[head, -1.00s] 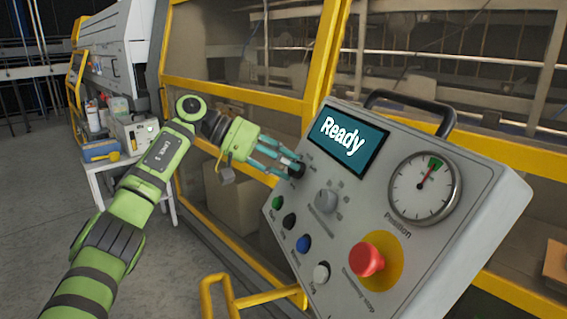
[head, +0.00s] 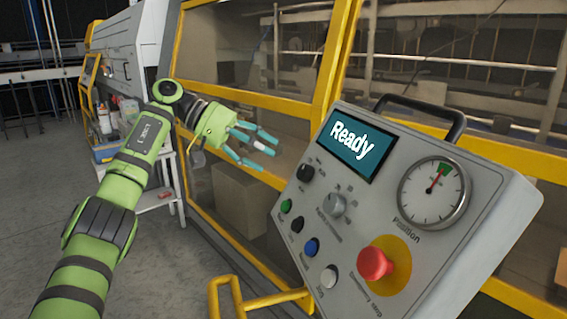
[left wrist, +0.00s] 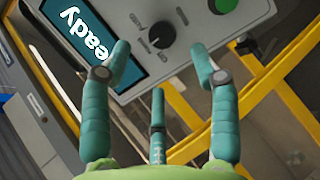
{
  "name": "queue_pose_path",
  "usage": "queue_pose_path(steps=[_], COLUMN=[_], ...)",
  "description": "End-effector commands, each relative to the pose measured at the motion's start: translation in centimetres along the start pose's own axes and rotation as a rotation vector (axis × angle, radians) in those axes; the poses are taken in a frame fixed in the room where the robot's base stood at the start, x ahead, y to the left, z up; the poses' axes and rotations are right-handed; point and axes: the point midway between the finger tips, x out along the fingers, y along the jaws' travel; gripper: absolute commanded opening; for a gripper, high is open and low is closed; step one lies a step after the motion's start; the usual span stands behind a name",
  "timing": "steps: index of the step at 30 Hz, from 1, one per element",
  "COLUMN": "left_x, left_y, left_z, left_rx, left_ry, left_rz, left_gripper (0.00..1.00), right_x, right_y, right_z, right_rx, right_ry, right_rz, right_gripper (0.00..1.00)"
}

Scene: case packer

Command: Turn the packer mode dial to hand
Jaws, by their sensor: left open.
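The control panel (head: 400,240) shows a black dial (head: 305,172) at its upper left, below the display (head: 355,144), which reads "Ready". The black dial also shows in the left wrist view (left wrist: 162,34), with small labels around it too small to read surely. My left gripper (head: 266,150) is open and empty, its teal fingers spread. It hovers left of the panel, apart from the dial, with its fingers pointing toward the panel. My right gripper is not in view.
A grey knob (head: 333,204), several coloured buttons, a red emergency stop (head: 375,263) and a position gauge (head: 434,193) share the panel. A yellow-framed machine guard (head: 250,100) stands behind. A yellow rail (head: 262,303) runs below the panel.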

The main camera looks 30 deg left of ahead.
Motion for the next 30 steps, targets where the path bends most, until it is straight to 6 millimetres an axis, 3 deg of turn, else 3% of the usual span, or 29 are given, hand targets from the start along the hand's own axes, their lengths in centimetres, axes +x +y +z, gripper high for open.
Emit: queue_pose_path(steps=[3, 9, 30], left_x=[-2.0, -3.7, -3.9], left_y=[0.1, 0.0, -0.1], left_z=[0.0, 0.1, 0.1], left_rx=[-0.001, 0.000, 0.000], left_ry=[0.001, -0.003, -0.001], left_rz=[0.001, -0.003, -0.002], left_gripper=[0.61, 0.61, 0.61], right_x=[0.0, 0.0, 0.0], right_y=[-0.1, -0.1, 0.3], right_z=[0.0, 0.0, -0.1], right_rx=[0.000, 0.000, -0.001], right_ry=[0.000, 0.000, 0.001], right_rz=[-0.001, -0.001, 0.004], right_gripper=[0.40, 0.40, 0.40])
